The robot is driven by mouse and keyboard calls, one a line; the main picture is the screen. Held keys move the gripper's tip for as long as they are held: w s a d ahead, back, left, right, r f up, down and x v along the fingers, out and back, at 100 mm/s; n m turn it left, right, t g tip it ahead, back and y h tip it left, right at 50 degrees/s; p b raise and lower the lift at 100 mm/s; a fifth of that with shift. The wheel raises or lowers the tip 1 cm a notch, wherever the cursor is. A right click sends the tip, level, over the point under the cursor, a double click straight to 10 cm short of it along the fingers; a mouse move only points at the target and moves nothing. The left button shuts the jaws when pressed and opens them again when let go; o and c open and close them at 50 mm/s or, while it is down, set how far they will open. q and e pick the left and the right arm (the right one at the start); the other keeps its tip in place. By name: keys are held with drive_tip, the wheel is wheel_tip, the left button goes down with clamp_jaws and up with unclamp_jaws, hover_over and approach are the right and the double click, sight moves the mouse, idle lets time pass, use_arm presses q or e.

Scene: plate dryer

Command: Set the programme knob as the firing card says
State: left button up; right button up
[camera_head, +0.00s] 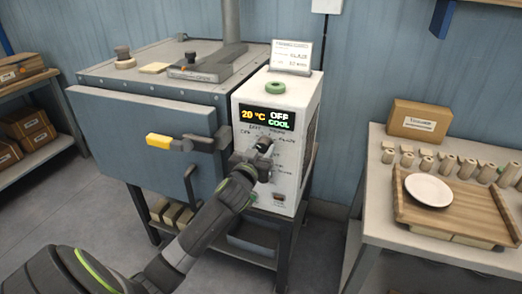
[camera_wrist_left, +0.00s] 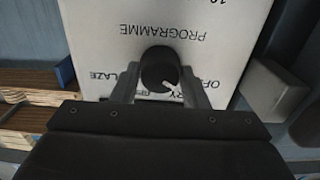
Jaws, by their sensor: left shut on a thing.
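The kiln's control box (camera_head: 300,110) is white, with a display (camera_head: 266,118) reading 20 °C, OFF and COOL. A firing card (camera_head: 291,57) stands on top; it seems to say GLAZE, but its smaller text is too small to read. My left gripper (camera_head: 262,163) is at the box's front, shut on the dark programme knob (camera_head: 264,145). In the left wrist view the knob (camera_wrist_left: 160,68) sits between both fingers, under upside-down PROGRAMME lettering. Its white pointer mark slants to the lower right, toward partly hidden OFF and DRY lettering. GLAZE is at the left, partly covered by a finger.
The kiln door (camera_head: 150,130) with its yellow handle (camera_head: 160,140) is left of the box, close to my left arm. A green button (camera_head: 275,88) is on the box top. A table at right holds a wooden tray (camera_head: 455,228), a white plate (camera_head: 428,190) and a carton (camera_head: 420,121).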

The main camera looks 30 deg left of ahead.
use_arm(q)
drive_tip(key=shift+c, duration=0.3)
drive_tip(key=shift+m+p, duration=0.3)
drive_tip(key=shift+m, duration=0.1)
drive_tip(key=m+p, duration=0.2)
drive_tip(key=m, duration=0.2)
drive_tip(key=shift+r, duration=0.15)
drive_tip(key=m+p, duration=0.2)
drive_tip(key=m, duration=0.1)
drive_tip(key=shift+m, duration=0.3)
drive_tip(key=m+p, duration=0.2)
drive_tip(key=m, duration=0.1)
drive_tip(key=shift+m, duration=0.3)
drive_tip(key=m+p, duration=0.3)
drive_tip(key=m, duration=0.3)
drive_tip(key=m+p, duration=0.2)
drive_tip(key=m, duration=0.3)
drive_tip(key=shift+m, duration=0.4)
drive_tip(key=shift+f, duration=0.2)
